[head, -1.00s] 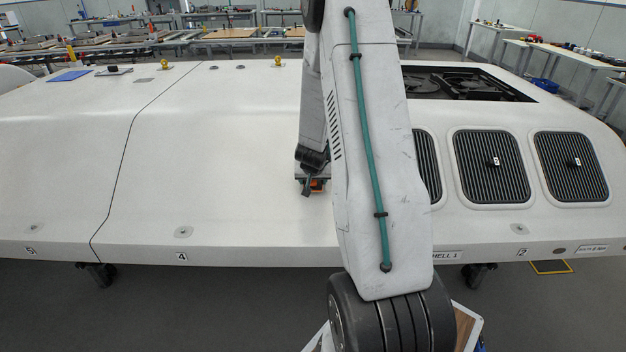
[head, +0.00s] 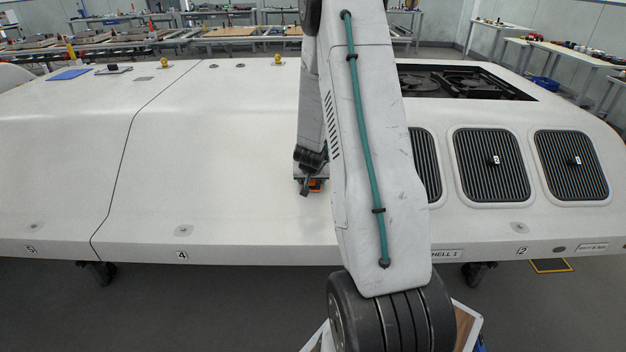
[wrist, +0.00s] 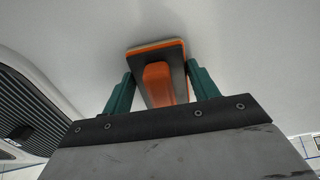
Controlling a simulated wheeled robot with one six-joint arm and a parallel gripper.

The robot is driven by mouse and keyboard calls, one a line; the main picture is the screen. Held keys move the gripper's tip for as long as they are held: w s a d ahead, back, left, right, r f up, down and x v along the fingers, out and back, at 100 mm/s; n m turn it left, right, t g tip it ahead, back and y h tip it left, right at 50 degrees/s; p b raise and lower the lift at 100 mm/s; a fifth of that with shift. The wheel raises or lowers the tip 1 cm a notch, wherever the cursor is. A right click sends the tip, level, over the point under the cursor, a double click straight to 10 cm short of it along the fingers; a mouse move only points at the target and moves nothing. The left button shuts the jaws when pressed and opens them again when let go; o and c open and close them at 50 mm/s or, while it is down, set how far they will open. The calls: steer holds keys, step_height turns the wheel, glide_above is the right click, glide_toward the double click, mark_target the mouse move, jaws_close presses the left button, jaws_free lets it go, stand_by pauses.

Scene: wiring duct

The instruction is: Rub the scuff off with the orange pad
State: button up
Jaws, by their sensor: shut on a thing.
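The orange pad (wrist: 157,84) is a block with a dark backing plate and an orange handle, seen in the wrist view. My gripper (wrist: 158,90) has its green fingers on both sides of the handle and is shut on it. The pad's orange edge lies against or very near the white shell surface (wrist: 230,50); I cannot tell if it touches. In the head view a bit of the pad (head: 316,185) shows orange under my wrist, over the white shell (head: 220,150). No scuff is visible in either view; my arm and the pad hide part of the surface.
Dark slatted vents (head: 490,165) with small knobs lie right of my arm, and one vent (wrist: 30,105) shows at left in the wrist view. A dark open bay (head: 465,82) is behind them. A blue sheet (head: 69,74) lies far left.

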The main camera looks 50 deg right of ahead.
mark_target(313, 181)
steer(key=shift+w+a+r, duration=0.1)
steer(key=shift+w+a, duration=0.9)
steer(key=shift+w, duration=0.1)
steer(key=shift+s+d, duration=1.15)
steer(key=shift+s, duration=0.15)
steer(key=shift+v, duration=1.9)
steer(key=shift+x, duration=1.1)
steer(key=v, duration=0.6)
